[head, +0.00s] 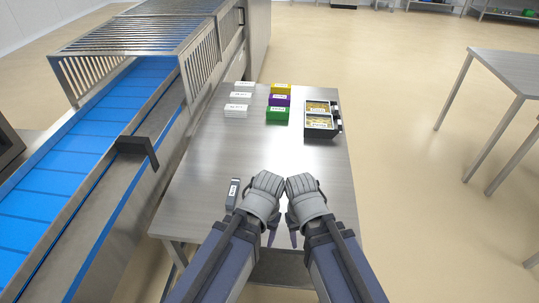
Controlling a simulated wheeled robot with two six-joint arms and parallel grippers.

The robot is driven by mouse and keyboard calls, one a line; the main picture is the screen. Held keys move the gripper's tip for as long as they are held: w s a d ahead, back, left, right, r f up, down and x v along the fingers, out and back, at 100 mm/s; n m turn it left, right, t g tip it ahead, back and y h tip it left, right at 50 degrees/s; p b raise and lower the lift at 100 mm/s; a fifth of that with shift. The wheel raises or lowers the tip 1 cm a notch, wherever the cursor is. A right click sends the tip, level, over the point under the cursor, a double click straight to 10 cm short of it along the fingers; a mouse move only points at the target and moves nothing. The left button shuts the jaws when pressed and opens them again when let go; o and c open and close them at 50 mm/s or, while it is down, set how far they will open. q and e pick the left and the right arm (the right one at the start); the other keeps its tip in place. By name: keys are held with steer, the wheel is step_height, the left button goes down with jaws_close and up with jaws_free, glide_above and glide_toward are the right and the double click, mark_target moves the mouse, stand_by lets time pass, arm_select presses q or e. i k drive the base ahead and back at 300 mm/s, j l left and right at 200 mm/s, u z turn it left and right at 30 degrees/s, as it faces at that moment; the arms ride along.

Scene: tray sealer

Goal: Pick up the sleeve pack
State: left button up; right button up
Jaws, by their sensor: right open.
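On the steel table stand small labelled boxes: several white ones (236,111) in a left column, and beside them a yellow one (281,89), a purple one (279,100) and a green one (278,114). The labels are too small to read, so I cannot tell which item is the sleeve pack. My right gripper (293,238) is open, low over the table's near edge, well apart from the boxes. My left gripper (272,238) is close beside it; its jaws are mostly hidden behind my arm. Nothing shows held in either.
A black tray (319,134) with packed yellowish contents stands right of the boxes. A small grey labelled item (232,193) lies left of my arms. A blue conveyor (88,140) with a barred guard runs along the left. The table's middle (270,150) is clear.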

mark_target(272, 113)
steer(key=k+l, duration=0.1)
steer(key=l, duration=0.35)
steer(key=k+l+u, duration=0.1)
steer(key=l, duration=0.35)
steer(key=k+l, duration=0.1)
steer(key=l, duration=0.35)
steer(key=l+u, duration=0.3)
steer(key=l, duration=0.55)
steer(key=l+u, duration=0.25)
steer(key=l, duration=0.65)
steer(key=i+l+u, duration=0.1)
steer(key=l, duration=0.2)
steer(key=i+l+u, duration=0.25)
steer(key=l, duration=0.35)
steer(key=i+l+u, duration=0.3)
steer(key=i+l, duration=0.25)
steer(key=i, duration=0.15)
steer(key=i+l+u, duration=0.15)
steer(key=i+l, duration=0.3)
steer(key=i, duration=0.1)
